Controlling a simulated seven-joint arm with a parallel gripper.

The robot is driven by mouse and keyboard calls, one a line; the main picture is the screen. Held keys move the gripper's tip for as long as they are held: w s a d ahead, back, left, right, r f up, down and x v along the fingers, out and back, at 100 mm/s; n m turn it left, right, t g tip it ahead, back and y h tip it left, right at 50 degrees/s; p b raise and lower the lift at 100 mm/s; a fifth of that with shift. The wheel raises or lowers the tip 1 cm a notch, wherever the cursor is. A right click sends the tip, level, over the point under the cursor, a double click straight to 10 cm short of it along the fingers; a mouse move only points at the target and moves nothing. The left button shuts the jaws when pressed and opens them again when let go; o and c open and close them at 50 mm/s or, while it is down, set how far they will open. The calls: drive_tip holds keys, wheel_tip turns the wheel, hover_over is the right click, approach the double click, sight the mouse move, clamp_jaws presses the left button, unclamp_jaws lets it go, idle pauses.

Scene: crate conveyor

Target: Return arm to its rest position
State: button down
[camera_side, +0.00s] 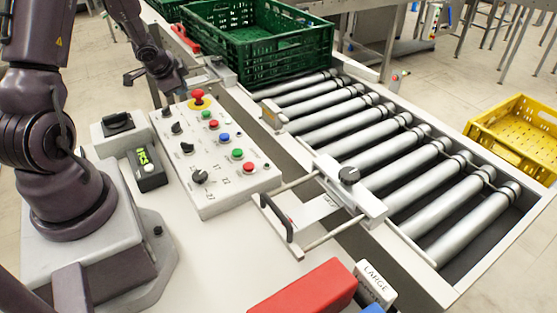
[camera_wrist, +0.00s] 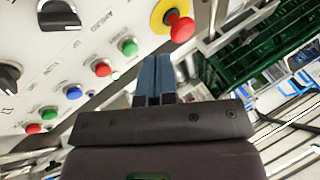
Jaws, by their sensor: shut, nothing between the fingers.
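My gripper (camera_wrist: 154,82) is shut and empty in the wrist view, its two blue-grey fingers together. It is close to the red emergency-stop button (camera_wrist: 180,27) on its yellow base, with no contact that I can make out. In the side view my arm reaches behind the far end of the white control panel (camera_side: 215,160); the fingertips are hard to make out there. The same red button shows in the side view (camera_side: 198,95).
A green crate (camera_side: 262,52) stands at the far end of the roller conveyor (camera_side: 400,165); nearer rollers are bare. A sliding frame with a black handle (camera_side: 277,217) sits beside the conveyor. A red block (camera_side: 305,290) lies at the front. A yellow crate (camera_side: 490,128) is at right.

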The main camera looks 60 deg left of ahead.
drive_tip(key=s+d+r+n+h, duration=0.1)
drive_tip(key=s+d+r, duration=0.1)
drive_tip(key=d+r, duration=0.5)
drive_tip(key=s+d+r+n+h, duration=0.1)
drive_tip(key=s+d+r+h, duration=0.1)
drive_tip(key=d+r, duration=0.6)
drive_tip(key=s+d+r+h, duration=0.1)
drive_tip(key=s+d+r, duration=0.3)
drive_tip(key=d, duration=1.4)
wheel_tip(320, 180, up, 4)
drive_tip(key=shift+d+f+n+t, duration=0.2)
drive_tip(key=shift+d+n+t, duration=0.1)
drive_tip(key=shift+n, duration=0.1)
